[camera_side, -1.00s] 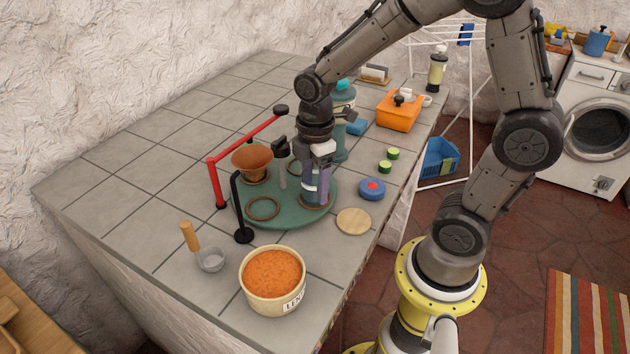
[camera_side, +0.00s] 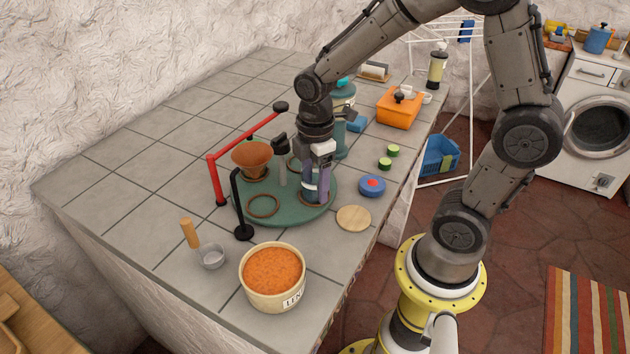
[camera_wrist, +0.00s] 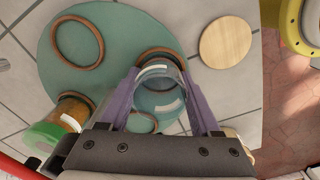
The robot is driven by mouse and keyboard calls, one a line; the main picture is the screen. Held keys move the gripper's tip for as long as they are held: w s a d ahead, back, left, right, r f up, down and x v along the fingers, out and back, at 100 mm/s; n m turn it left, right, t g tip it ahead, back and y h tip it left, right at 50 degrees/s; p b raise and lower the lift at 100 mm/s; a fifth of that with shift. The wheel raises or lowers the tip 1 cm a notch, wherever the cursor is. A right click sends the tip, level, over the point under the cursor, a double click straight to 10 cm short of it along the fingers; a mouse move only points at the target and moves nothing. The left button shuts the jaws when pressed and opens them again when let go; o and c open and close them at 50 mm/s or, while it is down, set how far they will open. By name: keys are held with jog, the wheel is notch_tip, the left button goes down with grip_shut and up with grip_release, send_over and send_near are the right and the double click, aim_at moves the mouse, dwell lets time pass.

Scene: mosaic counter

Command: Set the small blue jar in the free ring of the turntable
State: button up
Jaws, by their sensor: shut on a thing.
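My gripper (camera_side: 316,190) is shut on the small blue jar (camera_wrist: 160,97), a clear bluish jar with a pale label, held upright between the purple fingers. In the side view the jar (camera_side: 309,187) is partly hidden by the fingers. It is over a brown ring (camera_side: 303,202) at the right front of the green turntable (camera_side: 288,215); the wrist view shows only part of that ring (camera_wrist: 150,54) behind the jar. I cannot tell whether the jar's base touches the turntable. Another ring (camera_side: 263,195) at the front left is empty.
A red post with an arm (camera_side: 214,180) and a black post (camera_side: 239,208) stand at the turntable's left. A tub of orange food (camera_side: 272,285) stands in front.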

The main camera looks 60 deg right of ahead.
dwell(0.4)
jog(key=o, duration=1.5)
jog(key=shift+o, duration=0.2)
jog(key=shift+r, duration=3.45)
jog(key=s+a+r+m+t, duration=0.2)
jog(key=s+r+m+t, duration=0.3)
jog(key=s+m, duration=0.7)
jog(key=shift+r, duration=0.8)
